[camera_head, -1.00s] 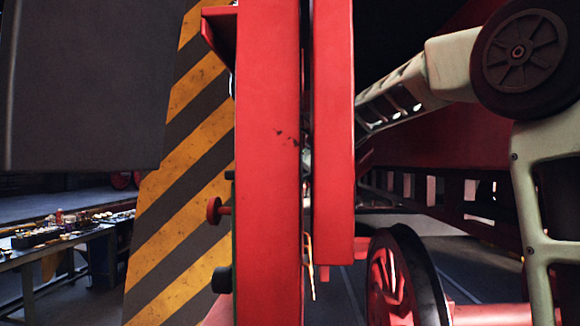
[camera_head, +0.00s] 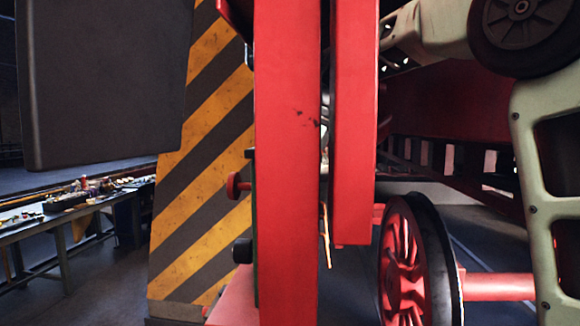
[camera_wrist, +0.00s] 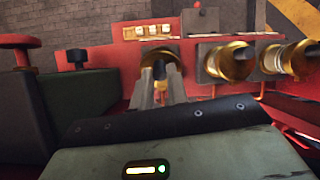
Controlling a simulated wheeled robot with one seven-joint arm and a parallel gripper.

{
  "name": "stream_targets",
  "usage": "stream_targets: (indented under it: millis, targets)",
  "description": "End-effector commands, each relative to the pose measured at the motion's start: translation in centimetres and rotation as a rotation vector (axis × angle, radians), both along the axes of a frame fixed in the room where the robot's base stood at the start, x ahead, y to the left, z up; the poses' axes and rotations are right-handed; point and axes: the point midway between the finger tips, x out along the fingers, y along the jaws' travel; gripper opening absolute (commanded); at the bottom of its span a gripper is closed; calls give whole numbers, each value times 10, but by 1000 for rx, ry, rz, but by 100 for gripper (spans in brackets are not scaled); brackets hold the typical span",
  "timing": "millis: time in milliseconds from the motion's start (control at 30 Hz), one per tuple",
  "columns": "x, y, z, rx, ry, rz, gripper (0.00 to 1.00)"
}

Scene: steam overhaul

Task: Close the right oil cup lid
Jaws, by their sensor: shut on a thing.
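In the wrist view, brass oil cups stand in a row on a red machine. The left one (camera_wrist: 155,54) is largely hidden behind my gripper (camera_wrist: 161,86). The middle cup (camera_wrist: 231,62) and right-hand cup (camera_wrist: 290,59) are clear of the fingers. My gripper's two fingers are close together around a small brass-coloured part in front of the left cup, which looks like a lid. The fingertips hide most of it, so I cannot tell the lid's angle. In the head view my gripper and the cups are hidden behind red upright beams (camera_head: 285,160).
In the wrist view a red knob (camera_wrist: 20,45) and a dark green block (camera_wrist: 85,100) stand left of my gripper. In the head view are a striped pillar (camera_head: 205,160), a spoked red wheel (camera_head: 405,265), and a cluttered workbench (camera_head: 50,233) at left.

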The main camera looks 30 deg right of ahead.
Motion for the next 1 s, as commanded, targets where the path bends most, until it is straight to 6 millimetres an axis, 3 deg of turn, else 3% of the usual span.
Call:
stream_targets:
  millis: [67, 100, 167, 200, 500, 667, 833, 1000]
  targets:
    - [0, 0, 1, 1, -2, 0, 0]
    - [0, 0, 1, 1, -2, 0, 19]
    - [0, 0, 0, 1, -2, 0, 35]
    - [0, 0, 0, 1, -2, 0, 38]
    - [0, -1, 1, 1, -2, 0, 38]
    - [-4, -7, 15, 1, -4, -2, 38]
    - [-13, -20, 46, 0, -7, -2, 38]
    - [-39, -56, 39, 0, -3, -6, 38]
